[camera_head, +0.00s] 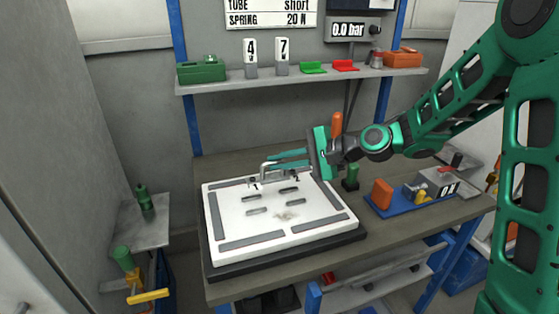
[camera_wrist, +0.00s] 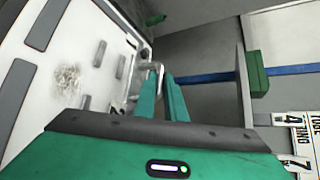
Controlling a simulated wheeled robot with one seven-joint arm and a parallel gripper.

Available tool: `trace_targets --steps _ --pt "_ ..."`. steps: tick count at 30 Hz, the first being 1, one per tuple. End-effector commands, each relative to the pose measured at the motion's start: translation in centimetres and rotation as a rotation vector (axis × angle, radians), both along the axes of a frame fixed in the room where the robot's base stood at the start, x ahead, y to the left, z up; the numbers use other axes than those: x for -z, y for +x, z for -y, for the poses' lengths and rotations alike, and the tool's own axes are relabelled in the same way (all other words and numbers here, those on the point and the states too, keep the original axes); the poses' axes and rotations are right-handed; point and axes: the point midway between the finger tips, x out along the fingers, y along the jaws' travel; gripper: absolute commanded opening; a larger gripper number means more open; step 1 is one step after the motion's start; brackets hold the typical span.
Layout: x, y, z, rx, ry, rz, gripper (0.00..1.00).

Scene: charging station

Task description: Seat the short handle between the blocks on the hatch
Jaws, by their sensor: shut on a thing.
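The hatch (camera_head: 232,226) is a white plate with grey strips along its edges, lying on a dark base on the bench. Several small grey blocks (camera_head: 289,190) stand in its middle, and marks 1 and 2 show near its far edge. My gripper (camera_head: 275,159) reaches in from the right, above the hatch's far side. Its teal fingers are shut on the short handle (camera_head: 264,168), a grey bent bar. The handle (camera_wrist: 150,66) shows at the fingertips in the wrist view. I cannot tell whether it touches the hatch; its lower ends are partly hidden.
A shelf (camera_head: 310,77) behind holds a green box (camera_head: 202,70), tags 4 and 7, and small green and red parts. Right of the hatch is a blue tray (camera_head: 405,206) with an orange block. A small green item (camera_head: 350,178) stands close to the hatch's right.

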Motion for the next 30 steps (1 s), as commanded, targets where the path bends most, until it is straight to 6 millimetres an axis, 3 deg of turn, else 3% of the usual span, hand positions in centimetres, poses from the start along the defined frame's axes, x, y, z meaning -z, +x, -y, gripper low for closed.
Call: trace_targets --steps 18,30 --pt "4.7 0.0 0.1 0.002 0.001 -0.002 0.00" --pt "5.2 0.0 0.0 0.002 0.001 0.000 0.00"
